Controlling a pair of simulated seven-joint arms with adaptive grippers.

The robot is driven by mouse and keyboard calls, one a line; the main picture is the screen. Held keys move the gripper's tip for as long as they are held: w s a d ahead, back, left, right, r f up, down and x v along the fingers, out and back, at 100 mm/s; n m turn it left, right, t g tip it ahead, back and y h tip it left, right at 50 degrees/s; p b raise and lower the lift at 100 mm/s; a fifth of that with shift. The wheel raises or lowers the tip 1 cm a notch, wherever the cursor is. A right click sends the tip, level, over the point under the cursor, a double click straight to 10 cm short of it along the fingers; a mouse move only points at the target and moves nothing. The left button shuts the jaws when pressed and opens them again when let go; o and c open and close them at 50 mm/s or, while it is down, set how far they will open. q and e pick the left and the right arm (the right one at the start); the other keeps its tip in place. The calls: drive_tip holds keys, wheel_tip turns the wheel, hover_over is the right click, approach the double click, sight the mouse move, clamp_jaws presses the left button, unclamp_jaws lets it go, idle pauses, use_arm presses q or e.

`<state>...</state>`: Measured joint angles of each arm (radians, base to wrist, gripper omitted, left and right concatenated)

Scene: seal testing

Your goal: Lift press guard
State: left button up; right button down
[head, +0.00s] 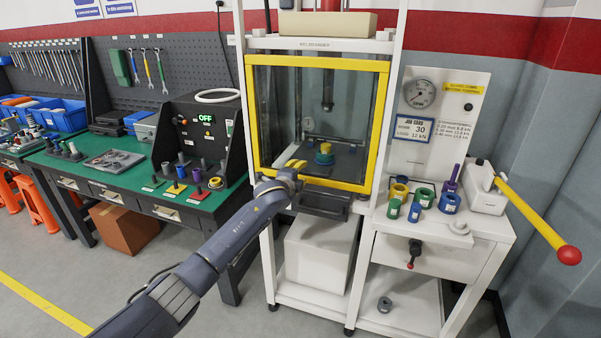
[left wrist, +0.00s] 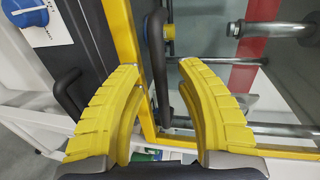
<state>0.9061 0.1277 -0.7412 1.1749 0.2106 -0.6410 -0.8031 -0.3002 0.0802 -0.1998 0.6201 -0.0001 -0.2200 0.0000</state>
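The press guard (head: 384,118) is a clear panel in a yellow frame. It is down across the front of the white press in the head view. Its yellow edge also shows in the left wrist view (left wrist: 127,35). A dark bar handle (left wrist: 158,65) stands off that edge. My left gripper (head: 292,168) is at the guard's lower front edge, left of centre. In the left wrist view its two yellow fingers (left wrist: 160,72) are spread apart, with the bar between them and gaps on both sides. My right gripper is not in view.
Behind the guard, a yellow and blue part (head: 324,154) sits under the ram (head: 327,90). To the right are coloured rings (head: 424,197) and a lever with a red knob (head: 569,255). A green bench (head: 115,185) with a control box (head: 205,135) stands left.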

use_arm(q)
drive_tip(key=shift+w+d+f, duration=0.1)
drive_tip(key=shift+w+d, duration=0.05)
drive_tip(key=shift+w, duration=0.4)
drive_tip(key=shift+c, duration=0.2)
clamp_jaws()
